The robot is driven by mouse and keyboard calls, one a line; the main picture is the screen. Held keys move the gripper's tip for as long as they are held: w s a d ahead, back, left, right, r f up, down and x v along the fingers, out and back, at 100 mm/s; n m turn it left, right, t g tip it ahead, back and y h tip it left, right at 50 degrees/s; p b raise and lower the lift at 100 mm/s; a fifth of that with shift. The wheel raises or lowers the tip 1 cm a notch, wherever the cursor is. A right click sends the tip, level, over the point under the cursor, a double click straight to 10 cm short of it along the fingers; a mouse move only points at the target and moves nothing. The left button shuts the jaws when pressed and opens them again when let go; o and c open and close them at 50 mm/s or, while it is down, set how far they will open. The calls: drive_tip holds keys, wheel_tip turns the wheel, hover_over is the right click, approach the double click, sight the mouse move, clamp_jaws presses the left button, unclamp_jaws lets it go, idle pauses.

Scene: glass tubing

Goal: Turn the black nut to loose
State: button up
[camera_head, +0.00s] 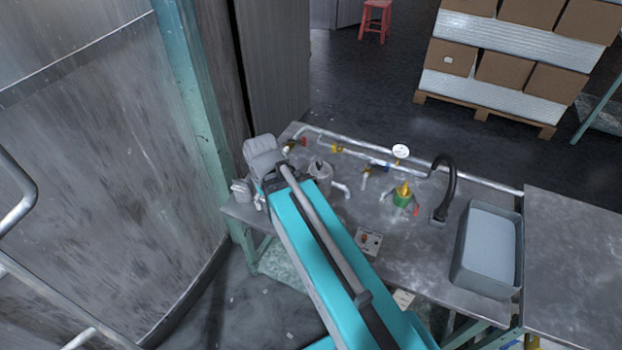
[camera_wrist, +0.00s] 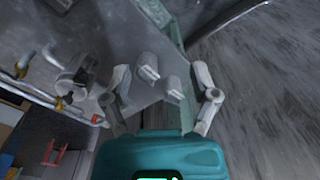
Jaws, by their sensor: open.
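I cannot make out a black nut for certain in either view. A grey vessel (camera_head: 320,173) with a small dark spot near its top stands on the metal bench, and it also shows in the wrist view (camera_wrist: 76,92). My gripper (camera_wrist: 163,92) is open, its two pale fingers spread wide. It is over the bench's left end, to the left of the vessel in the head view. Two small pale pieces (camera_wrist: 148,66) show between and beyond the fingers; I cannot tell what they are. In the head view my arm hides part of the bench.
Pipes with valves and a round gauge (camera_head: 400,151) run along the bench's back. A green-and-yellow fitting (camera_head: 402,196), a black curved tap (camera_head: 447,185) and a grey basin (camera_head: 460,262) are to the right. A large metal tank (camera_head: 100,150) and a teal post (camera_head: 195,95) bound the left.

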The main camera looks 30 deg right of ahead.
drive_tip(key=w+d+m+y+b, duration=0.1)
drive_tip(key=w+d+m, duration=0.3)
drive_tip(key=d, duration=0.4)
drive_tip(key=w+d+f+m+g+y, duration=0.1)
drive_tip(key=w+d+m, duration=0.3)
drive_tip(key=w+d, duration=0.2)
drive_tip(key=w+d+m+y+b, duration=0.1)
drive_tip(key=w+d+m, duration=0.3)
drive_tip(key=d, duration=0.6)
drive_tip(key=shift+w+d+f+m+g+y+b, duration=0.2)
drive_tip(key=shift+w+m+g+y+b, duration=0.25)
drive_tip(key=shift+w, duration=0.2)
drive_tip(key=shift+d, duration=0.35)
drive_tip(key=b+x, duration=1.2)
drive_tip(key=x, duration=0.1)
drive_tip(key=shift+a+f, duration=0.3)
